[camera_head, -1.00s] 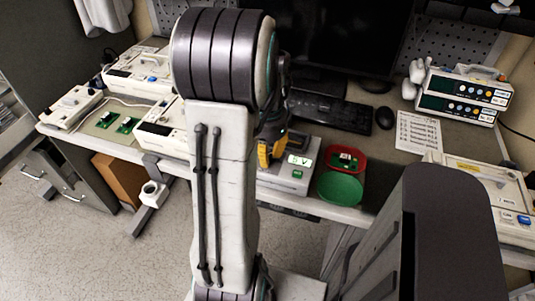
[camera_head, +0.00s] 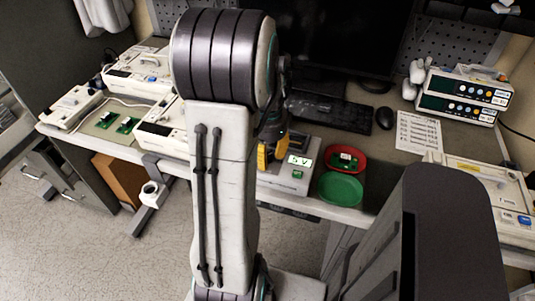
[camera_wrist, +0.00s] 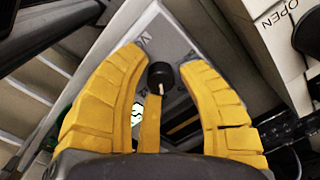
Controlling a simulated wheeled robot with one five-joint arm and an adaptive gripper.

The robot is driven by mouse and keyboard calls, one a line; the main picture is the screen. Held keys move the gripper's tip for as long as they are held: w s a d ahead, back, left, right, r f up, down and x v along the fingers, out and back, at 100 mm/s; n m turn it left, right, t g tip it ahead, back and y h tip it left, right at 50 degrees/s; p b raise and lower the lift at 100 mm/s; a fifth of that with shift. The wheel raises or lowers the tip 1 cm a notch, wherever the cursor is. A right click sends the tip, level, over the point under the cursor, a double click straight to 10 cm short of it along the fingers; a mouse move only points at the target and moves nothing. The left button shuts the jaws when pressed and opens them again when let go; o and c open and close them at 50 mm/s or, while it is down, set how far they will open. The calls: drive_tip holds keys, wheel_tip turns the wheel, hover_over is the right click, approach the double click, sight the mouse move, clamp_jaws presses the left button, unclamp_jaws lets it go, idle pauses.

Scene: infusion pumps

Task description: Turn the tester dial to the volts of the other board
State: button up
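The tester (camera_head: 275,181) is a grey box at the front edge of the bench, with a lit display (camera_head: 299,161) reading 5 V. Its black dial (camera_wrist: 161,76) with a pale pointer mark shows in the wrist view; in the head view my arm and gripper hide it. My gripper (camera_wrist: 161,62) is open, with its yellow fingers on either side of the dial; I cannot tell whether they touch it. One green board (camera_head: 345,160) lies in the red tray (camera_head: 362,158). Two more green boards (camera_head: 105,119) (camera_head: 127,125) lie on the left of the bench.
An empty-looking green tray (camera_head: 340,188) sits right of the tester. A keyboard (camera_head: 330,112), a mouse (camera_head: 384,118) and a printed sheet (camera_head: 418,135) lie behind. Infusion pumps (camera_head: 462,95) are stacked at right; others (camera_head: 140,72) stand at left.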

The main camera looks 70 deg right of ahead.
sight(268, 155)
drive_tip(key=shift+r, duration=0.15)
wheel_tip(268, 155, up, 12)
idle(0.6)
idle(0.7)
